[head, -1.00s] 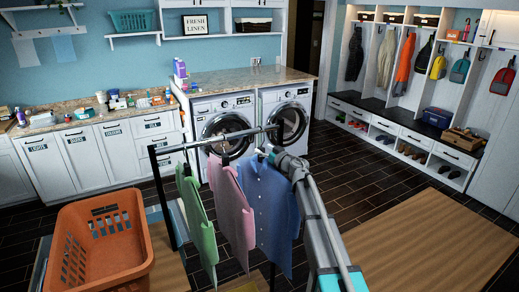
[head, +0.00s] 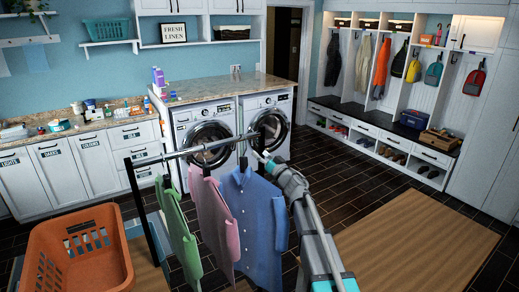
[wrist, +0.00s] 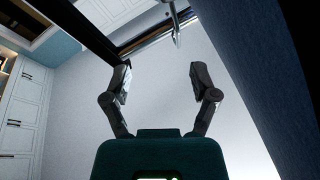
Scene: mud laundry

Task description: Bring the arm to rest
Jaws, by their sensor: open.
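My arm reaches up from the lower right in the head view, and my gripper (head: 262,157) is at the right end of the black clothes rack (head: 190,151), close by the blue shirt (head: 252,222). The blue shirt, a pink shirt (head: 215,218) and a green shirt (head: 178,230) hang from the rail. In the wrist view my gripper (wrist: 160,84) has its two fingers wide apart with nothing between them. The rack's rail (wrist: 150,40) and a small hook-like piece (wrist: 176,25) show beyond the fingertips. Dark blue cloth (wrist: 262,60) fills the right side there.
An orange basket (head: 85,255) stands left of the rack. Two washers (head: 205,150) sit under a counter (head: 215,88) behind it. Cubbies with coats and a bench (head: 400,128) line the right wall. The floor near the brown mat (head: 420,235) is clear.

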